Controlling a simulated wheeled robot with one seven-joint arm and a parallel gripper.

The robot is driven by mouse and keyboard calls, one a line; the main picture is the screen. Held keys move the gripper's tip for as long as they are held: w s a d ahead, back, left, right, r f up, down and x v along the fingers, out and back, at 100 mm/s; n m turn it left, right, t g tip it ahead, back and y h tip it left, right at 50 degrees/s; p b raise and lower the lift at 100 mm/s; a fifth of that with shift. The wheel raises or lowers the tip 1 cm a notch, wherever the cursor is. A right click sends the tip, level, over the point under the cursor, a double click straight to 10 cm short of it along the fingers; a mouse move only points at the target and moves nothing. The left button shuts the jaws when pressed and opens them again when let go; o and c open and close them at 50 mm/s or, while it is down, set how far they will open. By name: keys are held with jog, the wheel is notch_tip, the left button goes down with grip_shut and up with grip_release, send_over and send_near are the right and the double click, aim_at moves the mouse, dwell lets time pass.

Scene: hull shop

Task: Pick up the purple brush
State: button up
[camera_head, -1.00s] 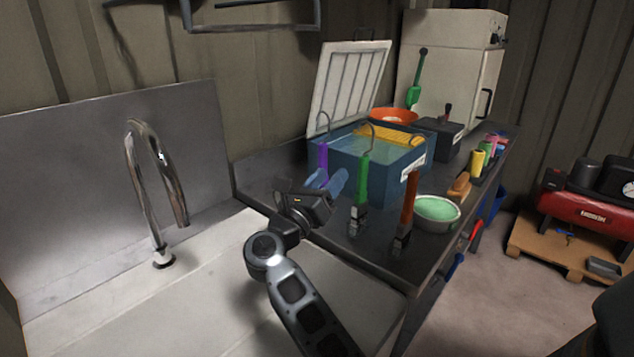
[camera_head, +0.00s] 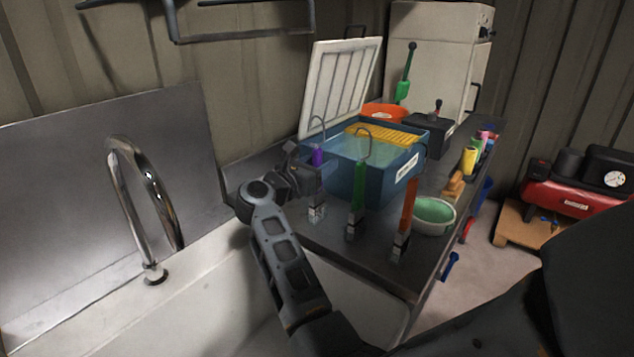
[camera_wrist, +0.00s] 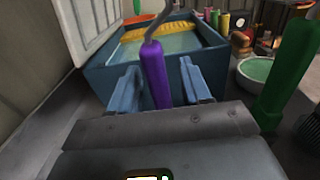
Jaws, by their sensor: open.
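The purple brush (camera_head: 318,157) stands upright at the front left of the blue tub, with a wire hook at its top. Its middle is hidden behind my gripper in the head view, and its bristle end shows below. In the wrist view the purple handle (camera_wrist: 154,72) rises between the two blue fingers of my gripper (camera_wrist: 158,86). The lower part of the brush is hidden by the gripper body in the wrist view.
A green brush (camera_head: 359,185) and an orange brush (camera_head: 408,205) stand to the right. Behind is the blue tub (camera_head: 398,188) of liquid with a yellow rack (camera_head: 385,135) and raised white lid (camera_head: 340,85). A bowl of green stuff (camera_head: 434,215) sits at right. The sink tap (camera_head: 140,200) is left.

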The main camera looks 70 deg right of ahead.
jog(key=shift+s+d, duration=0.1)
jog(key=shift+d, duration=0.25)
grip_shut()
dwell(0.3)
